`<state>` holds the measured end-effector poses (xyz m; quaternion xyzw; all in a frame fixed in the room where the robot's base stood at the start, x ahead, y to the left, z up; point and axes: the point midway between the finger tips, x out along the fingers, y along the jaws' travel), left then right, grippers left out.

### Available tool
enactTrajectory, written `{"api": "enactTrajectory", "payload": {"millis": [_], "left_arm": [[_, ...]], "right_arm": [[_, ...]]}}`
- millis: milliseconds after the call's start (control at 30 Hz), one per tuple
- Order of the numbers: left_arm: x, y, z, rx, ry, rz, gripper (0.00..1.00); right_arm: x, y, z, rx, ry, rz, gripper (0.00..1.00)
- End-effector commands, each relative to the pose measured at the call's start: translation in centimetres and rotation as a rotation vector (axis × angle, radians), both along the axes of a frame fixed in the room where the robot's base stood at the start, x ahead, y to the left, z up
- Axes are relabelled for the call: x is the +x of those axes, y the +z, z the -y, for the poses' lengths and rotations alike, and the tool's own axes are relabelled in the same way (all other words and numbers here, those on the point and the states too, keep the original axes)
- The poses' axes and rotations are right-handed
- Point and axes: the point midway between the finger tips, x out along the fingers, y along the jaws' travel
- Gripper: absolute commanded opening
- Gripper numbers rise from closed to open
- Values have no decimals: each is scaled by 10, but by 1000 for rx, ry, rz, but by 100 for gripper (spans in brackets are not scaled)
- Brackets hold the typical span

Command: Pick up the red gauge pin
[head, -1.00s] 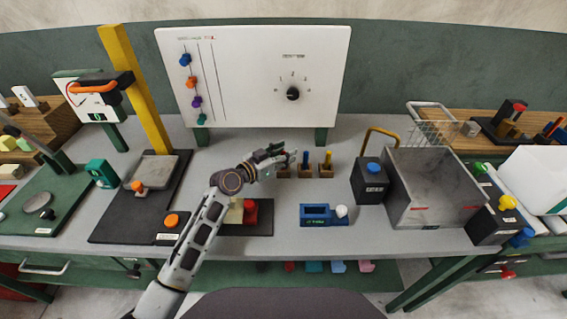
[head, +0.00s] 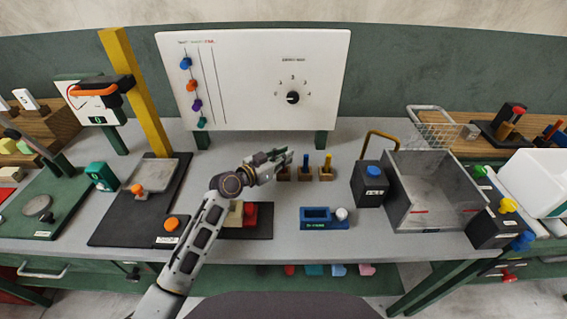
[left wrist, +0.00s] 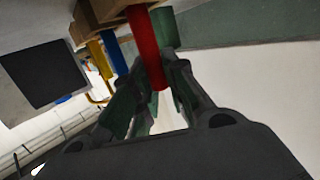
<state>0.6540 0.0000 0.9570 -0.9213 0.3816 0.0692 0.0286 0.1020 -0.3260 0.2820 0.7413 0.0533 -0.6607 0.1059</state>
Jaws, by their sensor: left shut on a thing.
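The red gauge pin (left wrist: 148,48) hangs down from the top of the left wrist view, with its other end at a wooden block (left wrist: 100,14). My left gripper (left wrist: 157,82) has its fingers on either side of the pin and is shut on it. In the head view my left gripper (head: 277,156) is at the leftmost of a row of small wooden blocks (head: 284,174) and hides the red pin. Whether the pin still sits in its block is unclear. My right gripper is not in view.
A blue pin (head: 306,160) and a yellow pin (head: 328,161) stand in blocks just right of my gripper. A white board (head: 250,85) stands behind.

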Motion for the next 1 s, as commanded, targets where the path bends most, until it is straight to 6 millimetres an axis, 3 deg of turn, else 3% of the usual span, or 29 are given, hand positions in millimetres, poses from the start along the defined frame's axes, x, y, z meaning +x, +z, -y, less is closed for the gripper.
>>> {"api": "enactTrajectory", "payload": {"millis": [267,800,1000], "left_arm": [[0,12,0,0,0,3,0],[0,84,0,0,0,3,0],[0,98,0,1,0,2,0]], "right_arm": [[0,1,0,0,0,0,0],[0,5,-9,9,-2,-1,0],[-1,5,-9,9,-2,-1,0]]}}
